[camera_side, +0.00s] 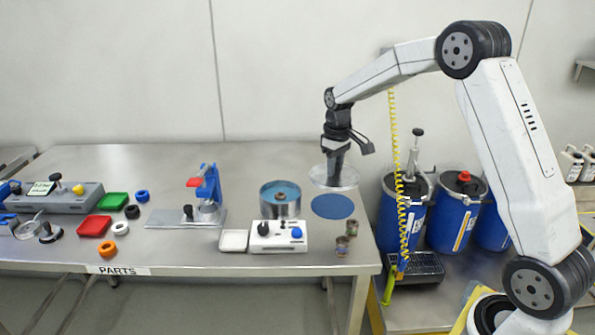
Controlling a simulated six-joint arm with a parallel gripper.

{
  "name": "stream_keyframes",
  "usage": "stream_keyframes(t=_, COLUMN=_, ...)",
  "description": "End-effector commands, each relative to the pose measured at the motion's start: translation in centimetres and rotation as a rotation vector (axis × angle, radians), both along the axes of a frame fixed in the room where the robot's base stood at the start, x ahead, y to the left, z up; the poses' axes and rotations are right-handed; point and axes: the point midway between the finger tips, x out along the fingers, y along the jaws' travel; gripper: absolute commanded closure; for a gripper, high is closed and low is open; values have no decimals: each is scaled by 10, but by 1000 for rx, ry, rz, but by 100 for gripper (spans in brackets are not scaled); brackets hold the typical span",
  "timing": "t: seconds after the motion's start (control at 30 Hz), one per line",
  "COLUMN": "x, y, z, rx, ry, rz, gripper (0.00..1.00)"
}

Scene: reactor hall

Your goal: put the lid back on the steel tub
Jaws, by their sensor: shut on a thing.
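The steel tub (280,210) stands open on the bench, in the middle right of the view. Its inside looks blue, and a small brownish thing (281,196) shows in it. My gripper (334,171) points down and is shut on the lid, a round pale disc (349,179). The lid is held roughly level above a flat blue round mat (333,207), to the right of the tub and apart from it. The fingertips partly hide the lid's middle.
A white control box (278,238) and a white tray (233,241) stand in front of the tub. Two small jars (347,237) stand near the bench's right edge. A blue press (209,190) is to the left. A yellow coiled hose (394,150) hangs beside my arm.

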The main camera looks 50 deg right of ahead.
Motion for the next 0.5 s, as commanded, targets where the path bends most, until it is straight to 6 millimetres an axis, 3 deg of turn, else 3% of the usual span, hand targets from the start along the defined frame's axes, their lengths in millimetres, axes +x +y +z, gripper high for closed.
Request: stream_keyframes(t=0.5, x=84, y=28, z=-1, rx=0, ry=-2, rz=2, gripper=100)
